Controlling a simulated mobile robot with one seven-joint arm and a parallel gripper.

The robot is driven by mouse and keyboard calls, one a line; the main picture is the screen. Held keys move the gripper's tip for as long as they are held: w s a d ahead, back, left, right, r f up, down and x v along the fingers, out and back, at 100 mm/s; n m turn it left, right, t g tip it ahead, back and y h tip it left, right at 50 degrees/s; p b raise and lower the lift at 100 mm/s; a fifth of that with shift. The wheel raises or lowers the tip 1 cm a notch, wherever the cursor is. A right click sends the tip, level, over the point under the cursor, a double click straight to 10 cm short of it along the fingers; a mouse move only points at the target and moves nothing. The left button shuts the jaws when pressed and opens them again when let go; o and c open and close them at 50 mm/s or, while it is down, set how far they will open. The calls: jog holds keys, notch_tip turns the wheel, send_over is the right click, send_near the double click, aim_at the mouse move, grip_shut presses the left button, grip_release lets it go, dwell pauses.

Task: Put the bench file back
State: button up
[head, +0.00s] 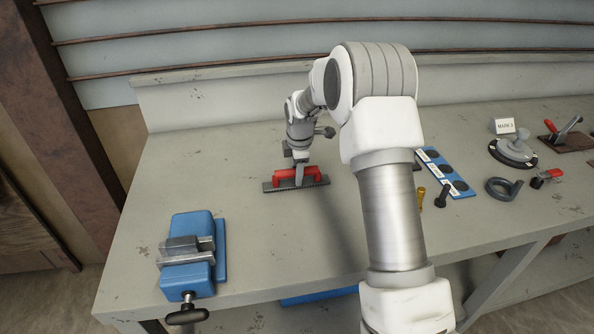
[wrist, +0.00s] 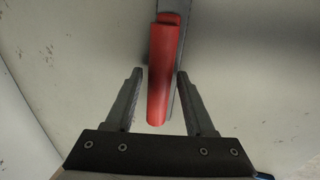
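The bench file (head: 270,187) lies flat on the grey workbench, a long dark strip with a red handle (head: 312,173) on top. In the wrist view the red handle (wrist: 160,75) runs between my two fingers, and part of the grey strip shows beside it. My gripper (head: 299,176) is over the middle of the file and hides part of the handle. In the wrist view my gripper (wrist: 161,73) is open, with a gap on each side of the handle. Whether the fingertips reach down beside the handle is hard to tell.
A blue vise (head: 188,262) stands at the front left. To the right are a blue strip with dark round spots (head: 452,178), a brass piece (head: 421,196), a dark bolt-like piece (head: 442,195), a grey ring (head: 500,188) and red-handled clamps (head: 550,174).

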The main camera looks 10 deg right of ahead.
jog(key=shift+o, duration=0.3)
jog(key=shift+r, duration=0.1)
jog(key=shift+r, duration=0.25)
jog(key=s+r+m, duration=0.1)
jog(key=s+r, duration=0.3)
jog(key=r, duration=0.3)
jog(key=s+r+m+p, duration=0.1)
jog(key=s+r+m, duration=0.15)
jog(key=r, duration=0.35)
jog(key=s+r+m, duration=0.1)
jog(key=s+r, duration=0.3)
jog(key=r, duration=0.3)
jog(key=s+r+m+t, duration=0.2)
jog(key=s+m, duration=1.1)
jog(key=s, duration=1.4)
jog(key=shift+s+r+t, duration=0.3)
jog(key=shift+r+t, duration=0.1)
jog(key=shift+t, duration=0.1)
